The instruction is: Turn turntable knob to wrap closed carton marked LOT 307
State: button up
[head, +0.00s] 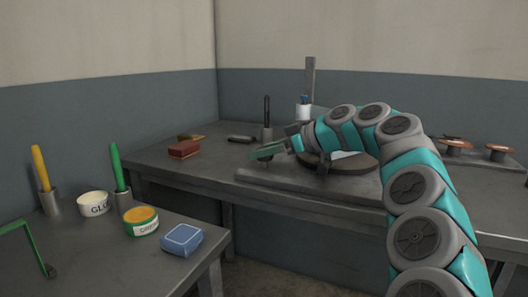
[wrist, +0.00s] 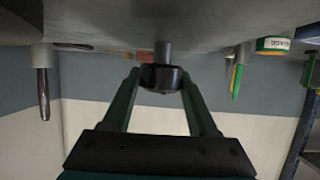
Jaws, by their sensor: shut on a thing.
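My gripper (head: 266,153) reaches over the bench to the left of the round turntable (head: 362,166), with its fingers pointing left. In the wrist view my gripper (wrist: 161,80) has its two green fingers on either side of a dark round knob (wrist: 162,79) on a short grey stem, and is shut on it. The knob cannot be made out in the head view. My arm covers much of the turntable. A small pale patch shows on the turntable behind the arm. No carton and no LOT 307 mark can be made out.
On the bench are a red block (head: 184,149), a dark tool holder (head: 267,133), a white cup (head: 303,111) and copper-coloured spools (head: 455,146). The near table holds a glue tub (head: 93,204), a green tin (head: 141,224) and a blue box (head: 182,240).

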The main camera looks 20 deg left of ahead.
jog(key=shift+f, duration=0.1)
jog(key=o, duration=1.4)
jog(key=shift+c, duration=0.2)
jog(key=b+v, duration=0.1)
jog(key=v, duration=0.5)
jog(key=shift+d, duration=0.3)
jog(key=shift+s+d+r, duration=0.1)
jog(key=shift+d+r, duration=0.3)
jog(key=shift+d, duration=0.1)
